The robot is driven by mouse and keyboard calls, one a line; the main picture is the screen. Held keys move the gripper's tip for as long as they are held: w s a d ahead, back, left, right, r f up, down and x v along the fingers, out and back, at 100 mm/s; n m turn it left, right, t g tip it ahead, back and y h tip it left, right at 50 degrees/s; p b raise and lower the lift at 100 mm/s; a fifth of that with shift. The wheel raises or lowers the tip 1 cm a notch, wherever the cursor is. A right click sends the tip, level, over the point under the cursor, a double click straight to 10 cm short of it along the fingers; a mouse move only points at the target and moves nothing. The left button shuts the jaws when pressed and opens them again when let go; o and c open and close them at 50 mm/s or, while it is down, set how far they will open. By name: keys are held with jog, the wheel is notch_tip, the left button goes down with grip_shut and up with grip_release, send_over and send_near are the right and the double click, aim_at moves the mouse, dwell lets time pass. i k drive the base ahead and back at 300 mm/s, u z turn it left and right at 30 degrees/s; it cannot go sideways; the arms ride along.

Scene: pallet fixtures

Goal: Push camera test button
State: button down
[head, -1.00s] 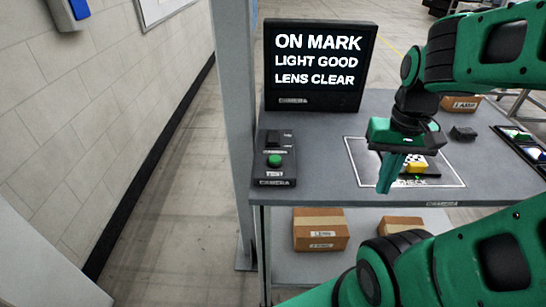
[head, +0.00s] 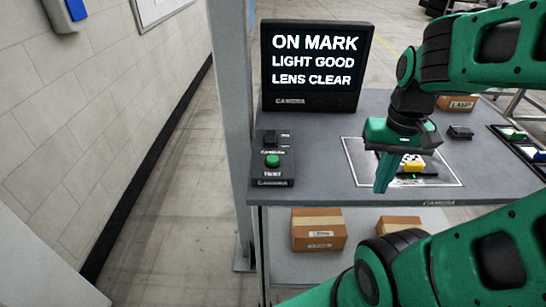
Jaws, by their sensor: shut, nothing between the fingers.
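The green test button (head: 272,160) sits on a black control box (head: 274,180) at the left of the grey table. A black switch (head: 271,138) is behind it on the same box. A black screen (head: 316,65) behind the box reads "ON MARK, LIGHT GOOD, LENS CLEAR". My green gripper (head: 382,188) points down, shut and empty, to the right of the box and apart from it. It is over or in front of the white-outlined mat (head: 356,165), hiding part of it. A yellow piece (head: 413,167) on a dark base with a checkered plate lies on the mat.
A small black block (head: 461,132) and a black tray (head: 523,148) with several items lie on the right of the table. A box marked LAMP (head: 457,103) stands behind. Cardboard boxes (head: 319,230) are on the lower shelf. A grey post (head: 231,110) rises left of the table.

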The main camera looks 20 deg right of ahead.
aim_at(272, 159)
jog(key=u, duration=0.8)
jog(key=k, duration=1.7)
jog(key=z, duration=0.45)
jog(key=i, duration=1)
jog(key=u, duration=0.05)
